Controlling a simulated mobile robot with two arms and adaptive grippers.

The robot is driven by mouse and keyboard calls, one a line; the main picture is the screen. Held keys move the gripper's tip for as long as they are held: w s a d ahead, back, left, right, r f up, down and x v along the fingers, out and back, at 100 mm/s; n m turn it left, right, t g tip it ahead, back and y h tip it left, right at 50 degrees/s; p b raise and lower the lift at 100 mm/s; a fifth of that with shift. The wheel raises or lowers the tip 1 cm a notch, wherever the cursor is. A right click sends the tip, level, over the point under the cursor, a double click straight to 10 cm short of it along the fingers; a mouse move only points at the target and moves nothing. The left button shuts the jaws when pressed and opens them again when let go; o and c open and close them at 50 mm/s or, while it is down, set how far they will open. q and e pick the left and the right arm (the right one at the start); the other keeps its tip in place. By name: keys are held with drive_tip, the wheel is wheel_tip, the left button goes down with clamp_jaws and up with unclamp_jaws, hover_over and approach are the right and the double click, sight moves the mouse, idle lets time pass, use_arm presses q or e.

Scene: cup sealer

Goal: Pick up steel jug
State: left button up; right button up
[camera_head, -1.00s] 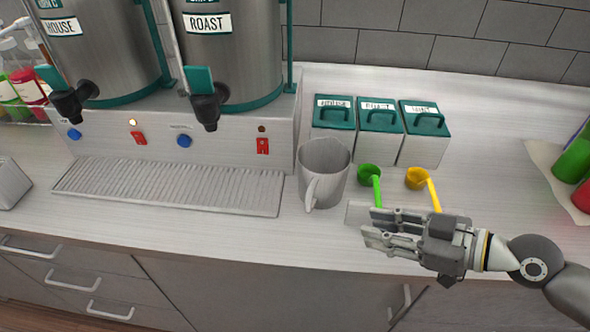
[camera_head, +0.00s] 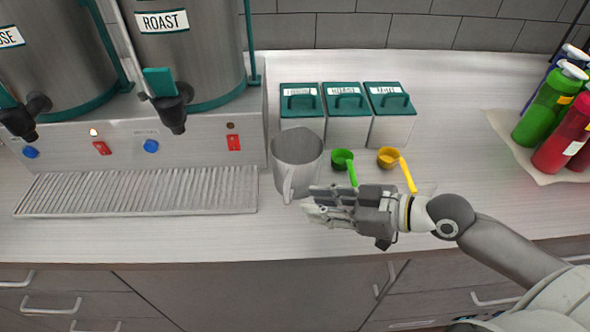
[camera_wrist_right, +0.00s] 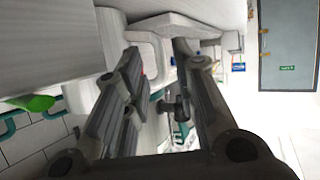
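The steel jug (camera_head: 298,162) stands upright on the counter in the head view, just right of the drip tray, its handle (camera_head: 288,186) facing the front. My right gripper (camera_head: 311,203) comes in from the right, low over the counter, its fingertips at the jug's lower right front near the handle. In the wrist view the right gripper's fingers (camera_wrist_right: 155,62) are apart, with pale shapes beyond their tips; I cannot tell which of these is the jug. I cannot tell whether the fingers touch the jug. My left gripper is out of view.
A green scoop (camera_head: 343,160) and a yellow scoop (camera_head: 389,157) lie right of the jug. Lidded canisters (camera_head: 345,130) stand behind. The drip tray (camera_head: 140,192) and dispenser taps (camera_head: 172,110) are left. Bottles (camera_head: 548,105) stand far right. The front counter strip is clear.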

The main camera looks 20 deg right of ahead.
sight(290, 198)
drive_tip(key=shift+w+a+p, duration=0.3)
drive_tip(key=shift+w, duration=0.1)
drive_tip(key=p+x, duration=0.2)
drive_tip(key=x, duration=0.1)
drive_tip(key=shift+w+a+r, duration=0.2)
drive_tip(key=shift+w+a, duration=0.05)
drive_tip(key=shift+w, duration=0.15)
drive_tip(key=shift+w+a+f, duration=0.25)
drive_tip(key=shift+a+f, duration=0.05)
drive_tip(key=shift+c, duration=0.4)
clamp_jaws()
